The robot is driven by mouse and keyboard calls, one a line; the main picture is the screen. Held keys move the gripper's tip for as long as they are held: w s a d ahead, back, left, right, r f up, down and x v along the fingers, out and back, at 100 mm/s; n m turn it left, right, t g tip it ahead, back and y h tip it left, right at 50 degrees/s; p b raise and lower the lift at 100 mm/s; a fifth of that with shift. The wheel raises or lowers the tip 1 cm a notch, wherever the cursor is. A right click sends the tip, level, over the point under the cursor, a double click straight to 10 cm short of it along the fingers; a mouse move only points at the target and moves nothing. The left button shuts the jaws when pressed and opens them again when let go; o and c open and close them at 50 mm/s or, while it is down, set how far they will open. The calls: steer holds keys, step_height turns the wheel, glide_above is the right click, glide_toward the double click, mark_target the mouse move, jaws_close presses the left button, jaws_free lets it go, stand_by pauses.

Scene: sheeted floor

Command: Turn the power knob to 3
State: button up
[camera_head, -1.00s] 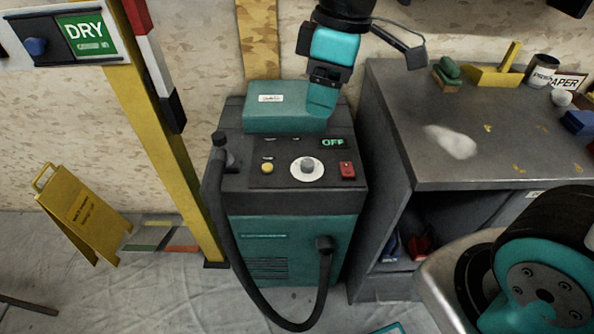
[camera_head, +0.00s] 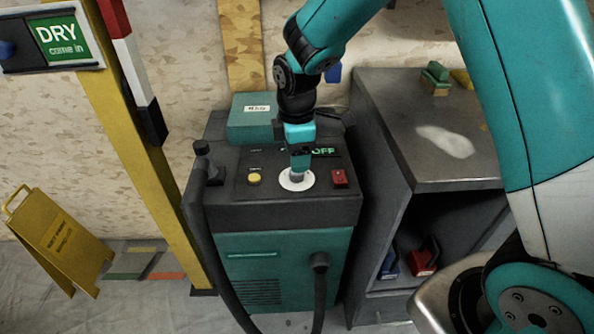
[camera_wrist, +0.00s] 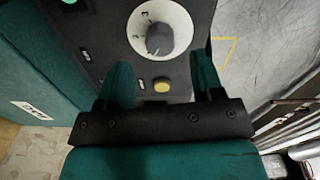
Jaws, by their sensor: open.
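The power knob (camera_wrist: 158,40) is a dark grey knob on a white round dial (camera_wrist: 178,20), on top of a dark and teal machine (camera_head: 290,262). In the head view the dial (camera_head: 284,183) shows, with the knob mostly hidden behind my gripper (camera_head: 299,168). In the wrist view my gripper (camera_wrist: 161,80) is open, its two teal fingers apart and empty, with the knob ahead of and between the fingertips. I cannot tell whether they touch it. A green display (camera_head: 324,152) reads OFF, partly covered.
A yellow button (camera_head: 254,179) and a red switch (camera_head: 339,178) flank the dial. A teal box (camera_head: 250,118) sits at the machine's back. A black hose (camera_head: 200,255) hangs in front. A grey bench (camera_head: 385,110) stands right, a yellow post (camera_head: 140,150) left.

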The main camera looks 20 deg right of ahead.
steer(key=shift+f, duration=2.4)
steer(key=c, duration=0.9)
